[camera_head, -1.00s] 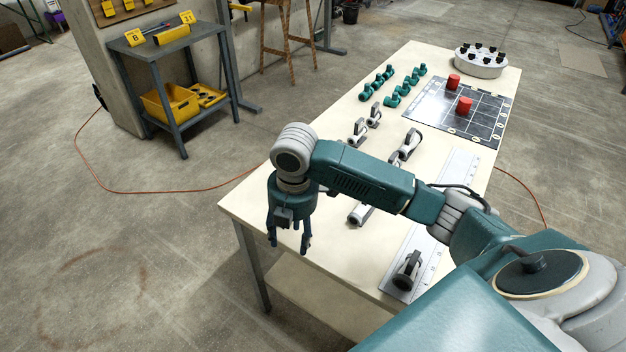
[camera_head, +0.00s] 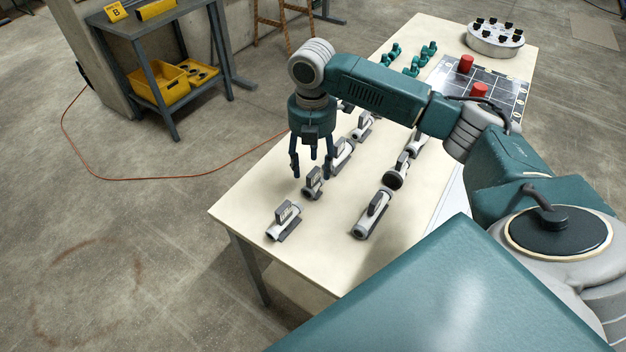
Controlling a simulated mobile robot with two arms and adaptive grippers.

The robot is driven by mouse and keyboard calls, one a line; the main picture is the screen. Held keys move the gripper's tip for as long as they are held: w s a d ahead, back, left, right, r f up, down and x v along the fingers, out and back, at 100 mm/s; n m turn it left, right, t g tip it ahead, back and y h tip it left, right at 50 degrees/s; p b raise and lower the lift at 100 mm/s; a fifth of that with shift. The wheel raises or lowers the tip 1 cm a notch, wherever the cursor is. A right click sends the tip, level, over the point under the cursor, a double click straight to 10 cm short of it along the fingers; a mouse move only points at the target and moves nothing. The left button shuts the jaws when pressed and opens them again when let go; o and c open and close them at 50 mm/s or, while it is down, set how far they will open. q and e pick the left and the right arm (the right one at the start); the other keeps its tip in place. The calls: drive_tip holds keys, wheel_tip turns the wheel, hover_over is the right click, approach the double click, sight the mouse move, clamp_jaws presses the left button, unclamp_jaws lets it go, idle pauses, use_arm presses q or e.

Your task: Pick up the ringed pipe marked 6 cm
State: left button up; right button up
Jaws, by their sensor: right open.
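Several short grey pipes with dark upright tags lie on the cream table (camera_head: 245,200). One pipe lies at the near left corner (camera_head: 284,221), one just behind it (camera_head: 313,183), and one further back (camera_head: 342,153). Another row to the right holds a near pipe (camera_head: 371,214) and a pipe with a dark open end (camera_head: 396,177). The tag markings are too small to read, so I cannot tell which pipe is the ringed 6 cm one. My right gripper (camera_head: 312,174) points down, open and empty, its fingers in front of the left row. My left gripper is not in view.
Teal fittings (camera_head: 411,66) stand further back, partly behind my right arm. A dark gridded board (camera_head: 508,92) carries two red cylinders (camera_head: 466,65). A round white holder (camera_head: 495,40) is at the far end. A grey shelf (camera_head: 160,28) stands apart on the left.

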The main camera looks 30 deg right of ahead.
sight(312, 172)
drive_tip(key=shift+f, duration=0.4)
drive_tip(key=shift+w+f, duration=0.1)
drive_tip(key=shift+f, duration=0.2)
drive_tip(key=f, duration=0.1)
drive_tip(key=f+p, duration=0.1)
drive_tip(key=f, duration=0.2)
drive_tip(key=shift+w+d+f, duration=0.1)
drive_tip(key=shift+w+f, duration=0.2)
drive_tip(key=shift+w, duration=0.1)
drive_tip(key=shift+f+p, duration=0.2)
drive_tip(key=shift+p, duration=0.1)
drive_tip(key=shift+f, duration=0.1)
drive_tip(key=shift+c, duration=0.8)
drive_tip(key=c, duration=0.9)
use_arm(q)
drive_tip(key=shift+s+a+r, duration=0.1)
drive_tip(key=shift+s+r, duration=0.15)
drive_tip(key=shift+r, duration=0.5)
use_arm(e)
drive_tip(key=shift+s, duration=0.15)
drive_tip(key=shift+c, duration=1)
